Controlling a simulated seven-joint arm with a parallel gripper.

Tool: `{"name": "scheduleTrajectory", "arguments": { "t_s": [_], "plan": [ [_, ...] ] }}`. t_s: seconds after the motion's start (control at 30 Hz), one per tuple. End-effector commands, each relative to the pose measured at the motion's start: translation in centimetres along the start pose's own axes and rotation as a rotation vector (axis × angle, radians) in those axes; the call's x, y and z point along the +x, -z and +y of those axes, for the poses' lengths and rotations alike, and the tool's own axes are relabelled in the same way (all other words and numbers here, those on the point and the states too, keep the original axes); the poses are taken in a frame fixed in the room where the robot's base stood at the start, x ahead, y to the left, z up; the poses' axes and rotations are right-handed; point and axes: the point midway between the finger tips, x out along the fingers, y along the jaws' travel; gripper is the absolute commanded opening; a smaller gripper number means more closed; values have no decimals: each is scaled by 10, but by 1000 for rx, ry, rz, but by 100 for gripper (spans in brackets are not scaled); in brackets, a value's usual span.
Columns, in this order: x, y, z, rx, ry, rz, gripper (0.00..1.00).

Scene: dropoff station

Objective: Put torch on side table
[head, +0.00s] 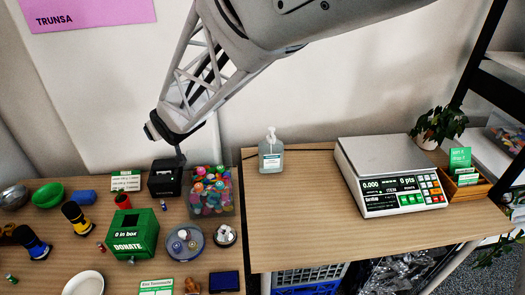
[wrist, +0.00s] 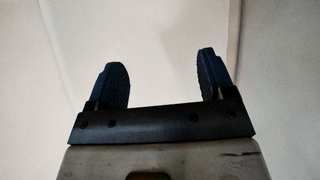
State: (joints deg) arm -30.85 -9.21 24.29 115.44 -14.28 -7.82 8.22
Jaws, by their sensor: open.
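My gripper (wrist: 164,75) is open and empty in the wrist view, its two dark blue fingers apart against a pale wall. In the head view my arm reaches down from the top, its end above the back of the left table. I cannot tell for sure which thing is the torch. A black-and-yellow object (head: 80,219) and a black-and-blue object (head: 34,246) on the left could be torches, but are too small to tell. Neither is near my fingers. Two wooden surfaces show, the left table (head: 178,212) and the right table (head: 290,215); which one is the side table is unclear.
The left table is crowded with a green donation box (head: 132,240), a bin of colourful figures (head: 209,192), a black box (head: 166,180) and bowls. The right table bears a pump bottle (head: 271,157), a scale (head: 385,172) and a plant (head: 440,124). Its left front is clear.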

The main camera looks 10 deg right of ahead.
Motion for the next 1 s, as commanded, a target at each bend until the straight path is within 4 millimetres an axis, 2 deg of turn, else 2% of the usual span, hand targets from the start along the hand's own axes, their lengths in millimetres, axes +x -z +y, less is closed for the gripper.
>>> {"name": "scheduleTrajectory", "arguments": {
  "t_s": [0.03, 0.2, 0.4, 0.5, 0.73, 0.9, 1.0],
  "plan": [
    [-20, -5, 21, 20, -32, -29, 76],
    [-83, -32, 74, 87, -121, -148, 76],
    [-163, -72, 120, 178, -208, -287, 76],
    [-203, -94, 135, 227, -242, -356, 76],
    [-294, -150, 151, 349, -302, -511, 76],
    [-356, -193, 146, 444, -326, -619, 76],
    [-386, -215, 139, 495, -331, -673, 76]
  ]
}}
